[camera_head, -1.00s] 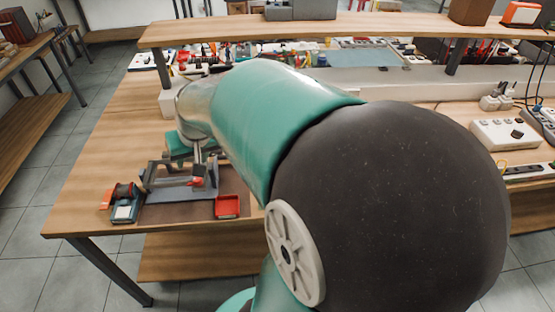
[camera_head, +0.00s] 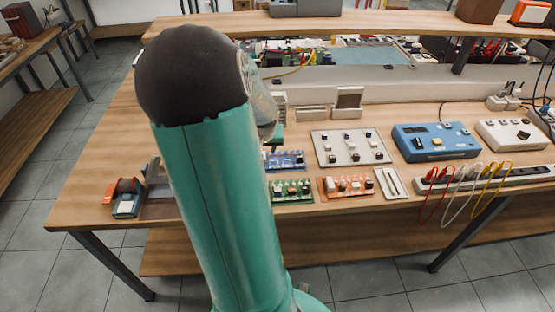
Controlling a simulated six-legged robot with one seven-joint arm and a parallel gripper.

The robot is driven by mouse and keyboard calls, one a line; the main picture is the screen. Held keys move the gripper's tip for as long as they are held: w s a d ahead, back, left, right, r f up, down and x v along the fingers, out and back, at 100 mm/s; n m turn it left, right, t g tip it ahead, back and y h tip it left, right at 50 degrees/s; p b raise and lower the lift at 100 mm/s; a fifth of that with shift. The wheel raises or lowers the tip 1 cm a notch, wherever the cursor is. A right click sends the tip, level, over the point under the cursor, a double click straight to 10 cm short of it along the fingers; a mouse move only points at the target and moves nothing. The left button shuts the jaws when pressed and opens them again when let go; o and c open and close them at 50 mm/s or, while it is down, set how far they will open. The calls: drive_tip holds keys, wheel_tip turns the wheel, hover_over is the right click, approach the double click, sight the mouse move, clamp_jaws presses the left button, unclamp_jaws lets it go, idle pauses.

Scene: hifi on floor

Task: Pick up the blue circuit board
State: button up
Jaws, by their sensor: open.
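The blue circuit board (camera_head: 287,160) lies flat on the wooden bench, with small components on top. Its left end is hidden behind my arm. My gripper (camera_head: 276,142) shows only in part beyond my arm, just above the board's left portion. It is open, and its fingertips are mostly hidden. I cannot tell whether it touches the board.
A green board (camera_head: 292,189) and an orange board (camera_head: 345,187) lie in front of the blue one. A grey panel with knobs (camera_head: 350,148) and a blue instrument (camera_head: 436,142) stand to the right. A shelf (camera_head: 400,27) runs overhead at the back.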

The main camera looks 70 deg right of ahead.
sight(281, 158)
drive_tip(key=shift+x, duration=3)
drive_tip(key=shift+w, duration=0.2)
clamp_jaws()
